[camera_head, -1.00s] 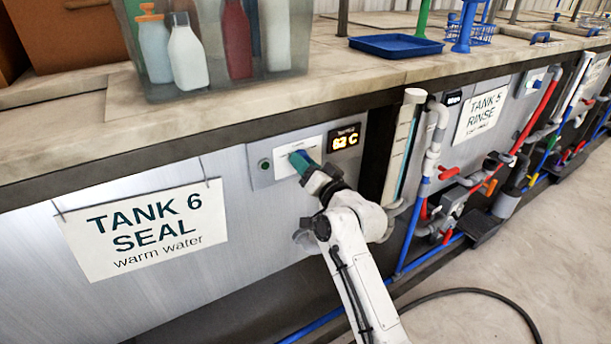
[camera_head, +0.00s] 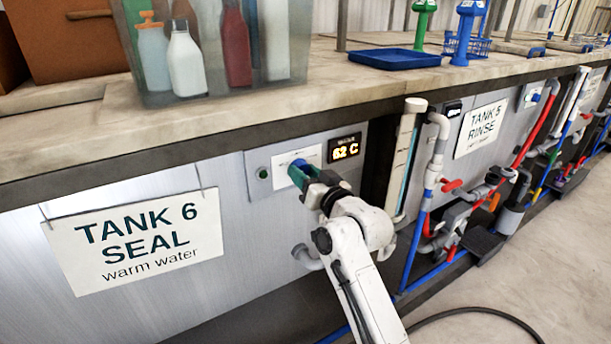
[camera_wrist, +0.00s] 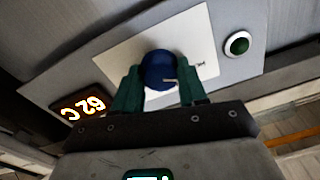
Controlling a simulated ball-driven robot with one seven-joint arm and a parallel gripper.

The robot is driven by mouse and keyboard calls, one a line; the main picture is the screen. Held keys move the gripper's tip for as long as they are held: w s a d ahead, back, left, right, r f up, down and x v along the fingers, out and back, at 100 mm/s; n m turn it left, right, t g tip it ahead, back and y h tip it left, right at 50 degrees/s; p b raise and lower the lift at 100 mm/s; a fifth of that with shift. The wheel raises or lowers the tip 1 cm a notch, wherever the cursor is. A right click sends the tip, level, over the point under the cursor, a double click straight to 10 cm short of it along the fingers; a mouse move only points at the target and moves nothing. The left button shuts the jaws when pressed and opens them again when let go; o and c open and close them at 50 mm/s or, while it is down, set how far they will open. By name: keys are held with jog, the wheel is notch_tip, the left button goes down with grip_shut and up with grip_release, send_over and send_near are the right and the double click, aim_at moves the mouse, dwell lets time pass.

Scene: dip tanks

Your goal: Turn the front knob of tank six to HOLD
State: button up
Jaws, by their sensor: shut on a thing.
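The front knob of tank six is blue and round with a pale pointer mark; it shows in the wrist view (camera_wrist: 160,71) on a white label plate (camera_wrist: 120,52). In the head view the knob (camera_head: 298,172) is partly hidden by my gripper. My gripper (camera_head: 304,176) has green fingers, which stand on both sides of the knob in the wrist view (camera_wrist: 158,88) and are shut on it. The label's lettering is too small and too covered to read. The sign (camera_head: 133,243) reads TANK 6 SEAL, warm water.
A lit display (camera_head: 344,148) reads 62 C right of the knob. A green button (camera_head: 263,173) sits left of it. A clear bin of bottles (camera_head: 160,98) stands on the counter above. Pipes with red valves (camera_head: 452,185) are at the right, near the TANK 5 sign (camera_head: 481,128).

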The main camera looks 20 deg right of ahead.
jog(key=shift+f, duration=0.2)
jog(key=o, duration=1.1)
jog(key=shift+r, duration=0.15)
jog(key=shift+c, duration=0.2)
jog(key=shift+s, duration=0.1)
jog(key=v, duration=1)
jog(key=shift+s+p, duration=0.35)
jog(key=shift+d, duration=0.1)
jog(key=s+f+g+h, duration=0.1)
jog(key=s+f+g, duration=0.2)
jog(key=s+f, duration=0.3)
jog(key=s+f+g, duration=0.2)
jog(key=s+f, duration=0.1)
jog(key=f, duration=0.5)
jog(key=s+d+f+g+h, duration=0.1)
jog(key=s+d+f+g, duration=0.1)
jog(key=s+f+g, duration=0.5)
jog(key=s+d+f+h, duration=0.15)
jog(key=s+f, duration=0.35)
jog(key=s, duration=0.6)
jog(key=s+d+f+g+h, duration=0.25)
jog(key=s+g, duration=0.25)
jog(key=s, duration=0.9)
notch_tip(320, 180, up, 15)
jog(key=p, duration=1.4)
jog(key=shift+d+m+y, duration=0.4)
